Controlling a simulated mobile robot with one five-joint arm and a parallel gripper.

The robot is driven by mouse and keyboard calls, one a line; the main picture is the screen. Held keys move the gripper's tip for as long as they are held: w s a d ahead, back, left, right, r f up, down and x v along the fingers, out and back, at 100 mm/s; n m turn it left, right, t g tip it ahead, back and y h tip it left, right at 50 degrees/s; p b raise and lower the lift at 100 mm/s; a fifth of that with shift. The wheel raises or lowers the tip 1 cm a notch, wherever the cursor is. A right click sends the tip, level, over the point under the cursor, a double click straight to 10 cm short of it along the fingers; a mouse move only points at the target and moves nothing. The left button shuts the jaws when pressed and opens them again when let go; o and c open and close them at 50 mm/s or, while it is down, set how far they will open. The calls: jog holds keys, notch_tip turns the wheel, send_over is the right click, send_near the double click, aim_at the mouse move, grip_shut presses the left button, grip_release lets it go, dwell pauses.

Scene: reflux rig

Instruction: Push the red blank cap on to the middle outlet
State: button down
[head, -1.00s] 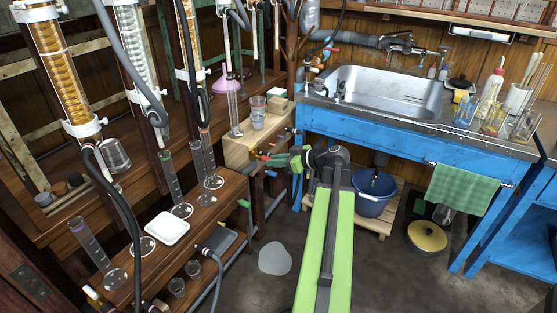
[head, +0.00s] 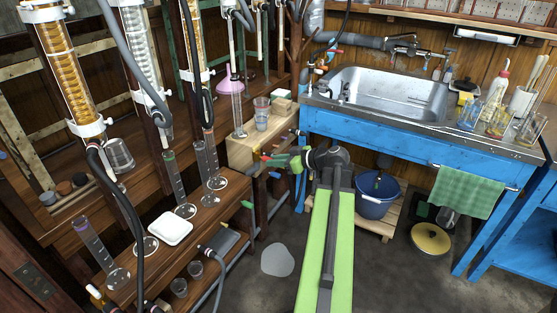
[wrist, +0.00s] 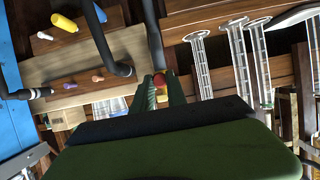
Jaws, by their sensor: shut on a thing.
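My gripper (head: 279,159) reaches left toward the pale wooden block at the end of the bench. In the wrist view my gripper (wrist: 160,88) points away from the camera, its green fingers shut on a small red thing, which looks like the red blank cap (wrist: 159,78). A little yellow shows just below the red between the fingers. In the head view small red and orange bits sit by the fingertips, too small to tell cap from outlet. I cannot pick out the middle outlet or tell whether the cap touches it.
The pale wooden block (head: 242,152) carries a cylinder and cups. Black hoses (wrist: 108,40) and coloured pegs lie left of my gripper in the wrist view; glass cylinders (wrist: 240,60) stand right. The blue sink bench (head: 400,135) is at the right. Grey floor is open below.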

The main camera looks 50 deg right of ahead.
jog(key=c, duration=1.3)
grip_release()
jog(key=shift+o, duration=0.2)
jog(key=p+v, duration=0.6)
jog(key=v, duration=1.1)
jog(key=shift+s+p, duration=0.15)
jog(key=shift+p, duration=0.25)
